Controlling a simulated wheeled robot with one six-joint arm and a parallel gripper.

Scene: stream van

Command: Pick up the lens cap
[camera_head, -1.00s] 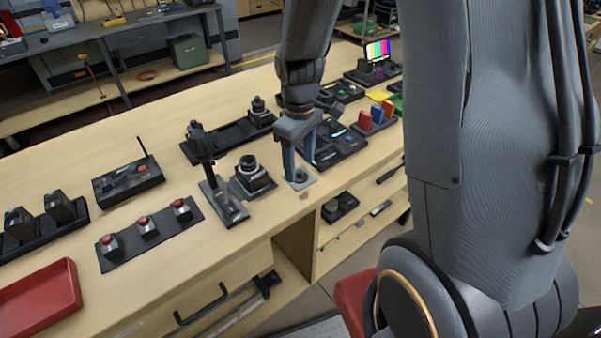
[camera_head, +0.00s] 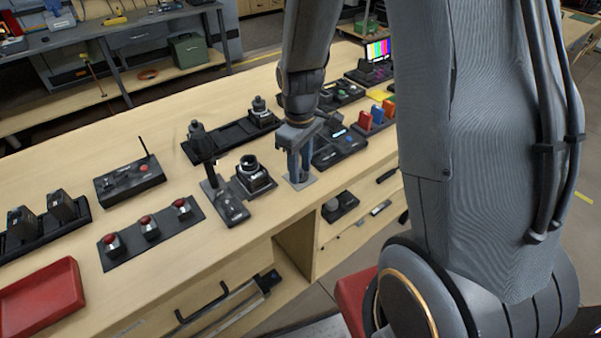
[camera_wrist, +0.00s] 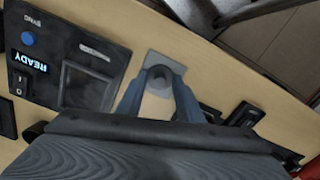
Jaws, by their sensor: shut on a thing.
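The lens cap is a small grey round piece on a light grey square pad (camera_head: 290,185) at the front edge of the workbench. My gripper (camera_head: 299,178) points down over the pad in the head view, its blue-grey fingers close together and hiding the cap. In the wrist view, the fingertips of my gripper (camera_wrist: 159,77) are shut on the lens cap (camera_wrist: 160,72), with the pad (camera_wrist: 167,57) under it. I cannot tell any gap between cap and pad.
A camera body (camera_head: 252,175) and a dark stand (camera_head: 230,208) are just left of the pad. A black switcher with a lit READY display (camera_wrist: 28,62) is close beside the gripper. Several coloured blocks (camera_head: 377,115) stand farther right.

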